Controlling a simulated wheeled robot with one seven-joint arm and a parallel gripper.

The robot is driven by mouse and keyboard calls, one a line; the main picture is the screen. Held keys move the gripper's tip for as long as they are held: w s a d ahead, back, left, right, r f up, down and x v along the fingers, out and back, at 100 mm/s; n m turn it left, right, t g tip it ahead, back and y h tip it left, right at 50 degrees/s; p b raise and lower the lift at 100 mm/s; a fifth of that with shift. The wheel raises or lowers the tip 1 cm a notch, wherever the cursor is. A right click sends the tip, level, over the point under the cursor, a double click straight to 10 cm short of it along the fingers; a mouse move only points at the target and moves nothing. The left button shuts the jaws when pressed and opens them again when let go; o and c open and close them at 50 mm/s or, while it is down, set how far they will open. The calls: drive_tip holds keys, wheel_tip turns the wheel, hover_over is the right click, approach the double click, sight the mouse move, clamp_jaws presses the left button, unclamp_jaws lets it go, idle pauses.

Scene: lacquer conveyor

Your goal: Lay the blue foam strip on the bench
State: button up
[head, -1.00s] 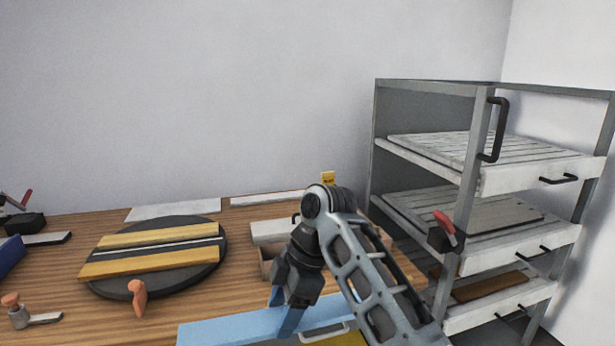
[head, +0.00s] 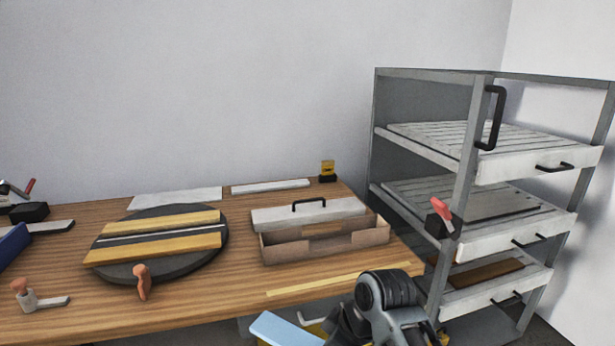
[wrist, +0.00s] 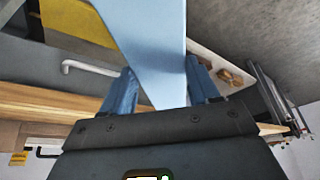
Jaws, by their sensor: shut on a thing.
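The blue foam strip (head: 284,331) shows only one end at the bottom of the head view, in front of the bench's front edge and apart from the bench top. My gripper (wrist: 160,72) is shut on the strip, which also shows in the wrist view (wrist: 155,35) between the two blue fingers. In the head view the fingertips are hidden at the bottom edge. The wooden bench (head: 190,296) has bare wood along its front. The far part of the strip is out of the head view.
A dark round turntable (head: 215,258) with yellow strips stands left on the bench. An open box (head: 330,244) stands at right, with a pale yellow strip (head: 340,284) in front. A clamp (head: 141,282) sits at the front edge. A grey drawer rack (head: 468,175) stands right.

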drive_tip(key=s+d+f+m+h, duration=0.1)
drive_tip(key=s+d+f+m, duration=0.2)
drive_tip(key=d+m, duration=0.1)
drive_tip(key=s+d+f+m+t+h, duration=0.1)
drive_tip(key=s+d+f+m, duration=0.2)
drive_tip(key=d, duration=0.4)
drive_tip(key=s+d+f+m+t+h, duration=0.1)
drive_tip(key=s+d+f+m+h, duration=0.1)
drive_tip(key=d, duration=0.4)
drive_tip(key=s+f+m, duration=0.1)
drive_tip(key=s+m, duration=0.1)
drive_tip(key=shift+s+f+m, duration=0.2)
drive_tip(key=shift+f+m, duration=0.15)
drive_tip(key=shift+m, duration=0.05)
